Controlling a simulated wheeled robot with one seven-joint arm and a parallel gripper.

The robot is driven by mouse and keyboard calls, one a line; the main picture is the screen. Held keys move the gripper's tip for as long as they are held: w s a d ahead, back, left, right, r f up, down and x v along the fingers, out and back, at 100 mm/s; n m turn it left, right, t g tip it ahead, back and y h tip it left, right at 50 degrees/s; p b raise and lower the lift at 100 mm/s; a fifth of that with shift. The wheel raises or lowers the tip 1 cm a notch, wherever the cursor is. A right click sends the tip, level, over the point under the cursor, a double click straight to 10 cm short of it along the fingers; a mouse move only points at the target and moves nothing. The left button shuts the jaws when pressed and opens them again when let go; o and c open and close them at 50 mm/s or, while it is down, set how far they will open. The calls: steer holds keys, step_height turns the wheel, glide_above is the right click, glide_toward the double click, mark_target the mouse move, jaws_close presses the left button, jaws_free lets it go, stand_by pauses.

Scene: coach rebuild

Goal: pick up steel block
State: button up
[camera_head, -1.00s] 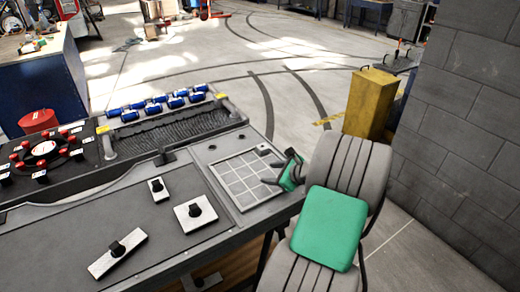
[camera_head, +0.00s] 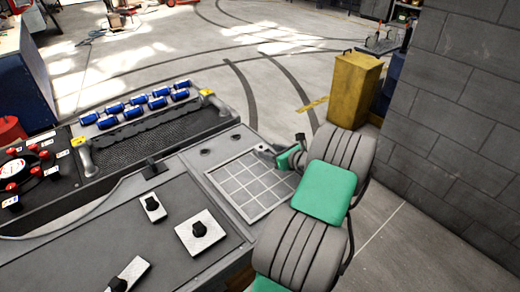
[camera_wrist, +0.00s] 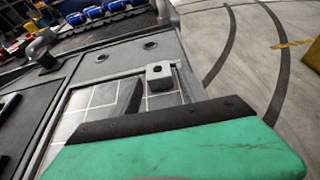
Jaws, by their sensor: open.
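A small grey metal block (camera_wrist: 160,76) with a dark round hole stands at the far edge of the tiled square plate in the wrist view; I take it as the steel block. In the head view it is tiny at the plate's far corner (camera_head: 264,148), close to my gripper. My gripper (camera_head: 286,155) is open, over the far right corner of the plate, just right of the block. My green and black gripper part fills the lower wrist view and hides the near part of the plate.
The tiled plate (camera_head: 248,186) is set in the grey bench. Three pale plates with black knobs, one of them here (camera_head: 201,232), lie to the left. A rack of blue cylinders (camera_head: 135,105) stands behind. A yellow bin (camera_head: 355,88) and block wall (camera_head: 460,130) are right.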

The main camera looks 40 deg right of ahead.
mark_target(263, 150)
steer(key=x, duration=0.4)
steer(key=shift+w+a+f, duration=0.15)
steer(key=shift+f, duration=0.05)
steer(key=shift+c, duration=0.3)
jaws_close()
steer(key=shift+r, duration=0.1)
